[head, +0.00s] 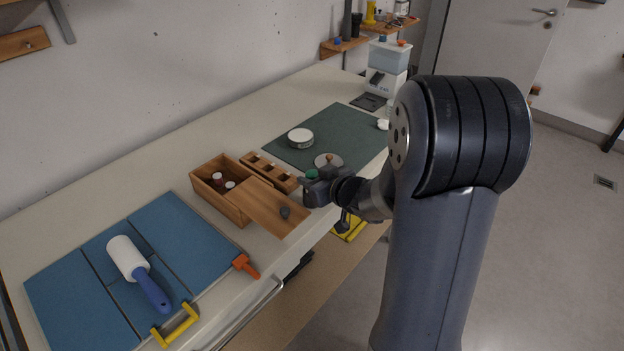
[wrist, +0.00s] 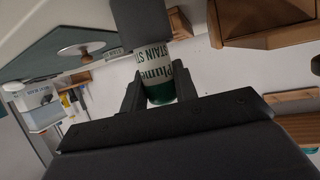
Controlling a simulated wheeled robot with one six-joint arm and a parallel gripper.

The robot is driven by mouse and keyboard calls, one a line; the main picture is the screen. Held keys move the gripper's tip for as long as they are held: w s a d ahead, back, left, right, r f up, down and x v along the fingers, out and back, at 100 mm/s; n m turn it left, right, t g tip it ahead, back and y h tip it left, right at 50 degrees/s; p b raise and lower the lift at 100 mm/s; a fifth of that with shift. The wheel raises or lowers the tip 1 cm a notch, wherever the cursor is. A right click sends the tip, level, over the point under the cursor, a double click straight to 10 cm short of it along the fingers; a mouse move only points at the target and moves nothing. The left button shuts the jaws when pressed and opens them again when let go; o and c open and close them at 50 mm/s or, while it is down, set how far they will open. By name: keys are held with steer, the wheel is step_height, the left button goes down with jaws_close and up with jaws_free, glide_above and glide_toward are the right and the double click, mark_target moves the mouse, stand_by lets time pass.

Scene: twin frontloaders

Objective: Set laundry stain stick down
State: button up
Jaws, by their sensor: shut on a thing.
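My gripper (head: 314,188) is shut on the laundry stain stick (wrist: 155,66). The stick is a white cylinder with green ends and the lettering "Plume STAIN ST…" in the wrist view, between the two fingers of my gripper (wrist: 160,92). Its upper part is hidden by a dark part of the gripper there. In the head view, a green end of the stick (head: 312,174) shows at the gripper, close to the right end of a wooden rack with holes (head: 268,171). I cannot tell whether the stick touches anything below.
A wooden box (head: 206,170) with a slid-open lid (head: 262,204) holds small reels. A blue board (head: 195,226) with a lint roller (head: 127,258) lies front left. The counter's front edge is close.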

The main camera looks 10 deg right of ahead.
steer(key=shift+f, duration=0.1)
steer(key=shift+f, duration=0.15)
steer(key=o, duration=1)
steer(key=shift+r, duration=0.35)
steer(key=shift+p+v, duration=0.85)
steer(key=shift+v, duration=5.1)
steer(key=shift+d+f, duration=0.1)
